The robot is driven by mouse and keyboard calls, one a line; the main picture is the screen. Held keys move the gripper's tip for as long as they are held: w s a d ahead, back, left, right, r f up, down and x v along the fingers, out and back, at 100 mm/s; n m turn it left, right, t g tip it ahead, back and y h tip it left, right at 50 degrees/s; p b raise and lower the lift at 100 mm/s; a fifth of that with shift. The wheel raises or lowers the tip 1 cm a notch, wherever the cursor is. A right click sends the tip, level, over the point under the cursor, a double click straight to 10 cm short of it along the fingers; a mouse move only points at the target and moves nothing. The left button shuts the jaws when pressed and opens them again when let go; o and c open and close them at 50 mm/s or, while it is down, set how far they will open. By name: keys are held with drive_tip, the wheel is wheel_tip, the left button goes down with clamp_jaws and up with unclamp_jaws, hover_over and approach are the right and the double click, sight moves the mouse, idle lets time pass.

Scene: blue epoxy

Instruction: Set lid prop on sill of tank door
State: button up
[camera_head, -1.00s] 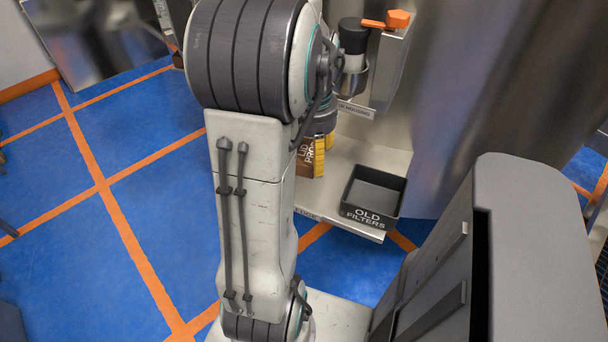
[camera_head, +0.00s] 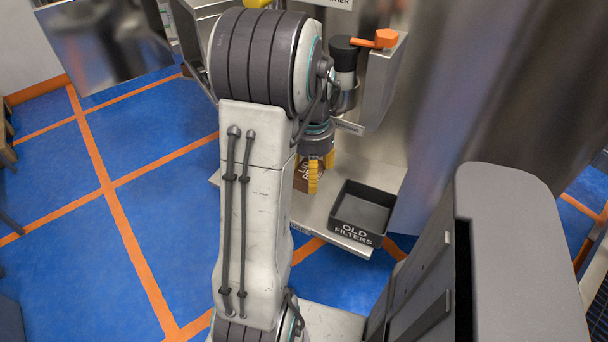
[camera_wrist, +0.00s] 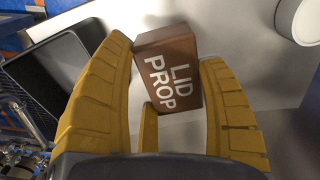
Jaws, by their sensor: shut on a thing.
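The lid prop is a brown block with white lettering. It shows in the wrist view (camera_wrist: 178,82) between the yellow fingers of my gripper (camera_wrist: 166,54), which is shut on it. In the head view the prop (camera_head: 301,180) is partly hidden behind my arm and the fingers of my gripper (camera_head: 316,172). It is over or on the grey ledge (camera_head: 318,212); I cannot tell whether it touches it. I cannot make out the tank door's sill for certain.
A black tray marked OLD FILTERS (camera_head: 343,236) stands on the ledge, right of the prop. A black-topped canister (camera_head: 344,52) and a bracket with an orange handle (camera_head: 385,39) are above it. Polished steel rises behind. Blue floor with orange lines lies open at left.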

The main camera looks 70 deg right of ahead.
drive_tip(key=shift+w+d+f+p, duration=0.45)
drive_tip(key=shift+w+d+f, duration=0.55)
drive_tip(key=shift+w+d, duration=0.25)
drive_tip(key=shift+a+f+p, duration=0.1)
drive_tip(key=shift+f+p, duration=0.35)
drive_tip(key=shift+f, duration=1.55)
drive_tip(key=shift+f, duration=0.1)
drive_tip(key=shift+f, duration=0.15)
drive_tip(key=o, duration=1.2)
drive_tip(key=shift+r, duration=0.2)
